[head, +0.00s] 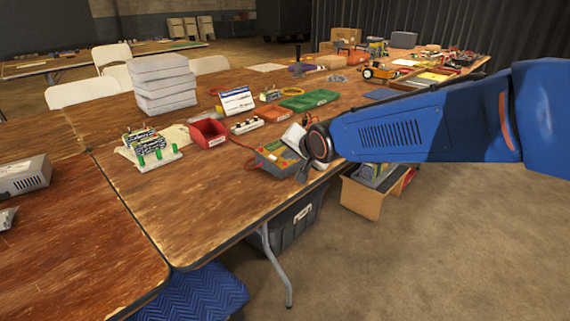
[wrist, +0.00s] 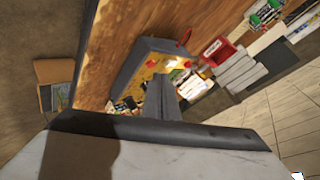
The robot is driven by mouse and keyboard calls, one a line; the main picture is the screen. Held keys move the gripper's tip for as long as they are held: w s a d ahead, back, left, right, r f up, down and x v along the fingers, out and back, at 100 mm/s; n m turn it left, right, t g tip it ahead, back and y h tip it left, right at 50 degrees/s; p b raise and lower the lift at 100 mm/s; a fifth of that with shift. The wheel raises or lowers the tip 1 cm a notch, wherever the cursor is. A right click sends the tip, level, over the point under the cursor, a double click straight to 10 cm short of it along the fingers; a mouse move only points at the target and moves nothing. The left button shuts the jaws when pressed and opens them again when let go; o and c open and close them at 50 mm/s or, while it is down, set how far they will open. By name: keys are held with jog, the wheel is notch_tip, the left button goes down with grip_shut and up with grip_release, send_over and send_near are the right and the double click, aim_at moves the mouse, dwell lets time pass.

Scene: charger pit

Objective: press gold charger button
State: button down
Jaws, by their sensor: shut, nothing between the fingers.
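The charger (head: 277,161) sits at the table's near right edge in the head view, a grey box with a yellowish face and red parts. In the wrist view the charger (wrist: 138,68) shows a gold face with red knobs or buttons; which one is the button I cannot tell. My gripper (wrist: 157,84) is shut and empty, its dark fingers pointing at the charger and hiding part of its face.
A red bin (head: 208,132), a power strip (head: 246,126) and a green-posted board (head: 150,149) stand to the left on the table. Stacked grey boxes (head: 163,84) are farther back. An open cardboard box (head: 368,197) is on the floor to the right.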

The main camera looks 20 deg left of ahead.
jog(key=shift+r, duration=0.15)
jog(key=r, duration=0.4)
jog(key=shift+s+d+r, duration=0.2)
jog(key=shift+d+r, duration=0.15)
jog(key=shift+d, duration=0.05)
dwell(0.9)
jog(key=s+d+f+h, duration=0.1)
jog(key=s+d+h, duration=0.15)
jog(key=d, duration=1.45)
jog(key=s+d+f+h, duration=0.15)
jog(key=s+d, duration=0.25)
jog(key=d, duration=1.3)
jog(key=s+d+f+g+h, duration=0.1)
jog(key=s+d+f, duration=0.3)
jog(key=s+d, duration=0.6)
jog(key=s+d+f+g+h, duration=0.1)
jog(key=s+d+f+h, duration=0.2)
jog(key=s+d, duration=0.7)
notch_tip(320, 180, down, 2)
jog(key=shift+s+f+n+g, duration=0.2)
jog(key=shift+s+n+g, duration=0.2)
jog(key=shift+s, duration=0.7)
